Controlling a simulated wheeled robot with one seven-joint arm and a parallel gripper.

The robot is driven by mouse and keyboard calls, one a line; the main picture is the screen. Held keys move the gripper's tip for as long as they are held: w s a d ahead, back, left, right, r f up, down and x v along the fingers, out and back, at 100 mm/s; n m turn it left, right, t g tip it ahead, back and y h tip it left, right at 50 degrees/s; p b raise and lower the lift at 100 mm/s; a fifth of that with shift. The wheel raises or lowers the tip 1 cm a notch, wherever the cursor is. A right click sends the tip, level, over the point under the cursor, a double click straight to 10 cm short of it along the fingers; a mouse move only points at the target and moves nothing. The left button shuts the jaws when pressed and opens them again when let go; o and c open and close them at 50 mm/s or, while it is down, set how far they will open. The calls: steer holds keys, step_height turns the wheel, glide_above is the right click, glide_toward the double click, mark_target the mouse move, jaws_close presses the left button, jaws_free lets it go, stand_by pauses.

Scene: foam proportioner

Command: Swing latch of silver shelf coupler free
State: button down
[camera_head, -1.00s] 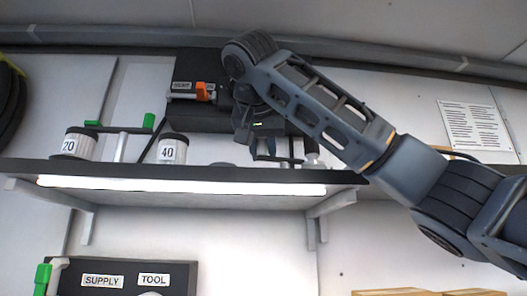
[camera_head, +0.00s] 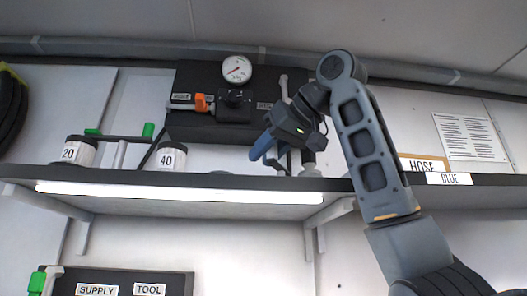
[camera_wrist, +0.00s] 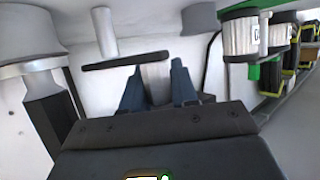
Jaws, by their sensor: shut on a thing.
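The silver coupler (camera_head: 308,163) stands on the shelf, partly hidden behind my gripper in the head view. In the wrist view a grey flared body (camera_wrist: 42,92) with a dark bar beside it fills the left side. My gripper (camera_head: 266,150) points down and left beside the coupler, just above the shelf. In the wrist view its two blue fingers are shut on a pale grey piece, which I take for the latch (camera_wrist: 155,75). A dark bar (camera_wrist: 125,60) lies just past the fingertips. The head view does not show the grip clearly.
The shelf (camera_head: 120,176) also holds the white canisters 20 (camera_head: 78,151) and 40 (camera_head: 171,156) and a green-ended handle (camera_head: 122,135). Behind is a black panel (camera_head: 200,131) with a gauge (camera_head: 236,69) and an orange-marked lever (camera_head: 201,103). HOSE and BLUE labels are at right.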

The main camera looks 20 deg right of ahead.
steer(key=shift+s+d+n+g+y+p, duration=0.1)
steer(key=shift+s+n+g+y+p, duration=0.15)
steer(key=shift+n+y, duration=0.35)
steer(key=shift+s+d+n+g+y+p, duration=0.1)
steer(key=shift+n+g+y+p, duration=0.2)
steer(key=shift+n+y, duration=0.25)
steer(key=shift+s+y, duration=0.1)
steer(key=shift+y, duration=0.15)
steer(key=c, duration=1)
jaws_free()
steer(key=shift+o, duration=0.2)
steer(key=b+v, duration=0.1)
steer(key=v, duration=0.6)
steer(key=shift+s+d+r+b, duration=0.2)
steer(key=shift+s+r+b, duration=0.1)
steer(key=shift+b, duration=0.1)
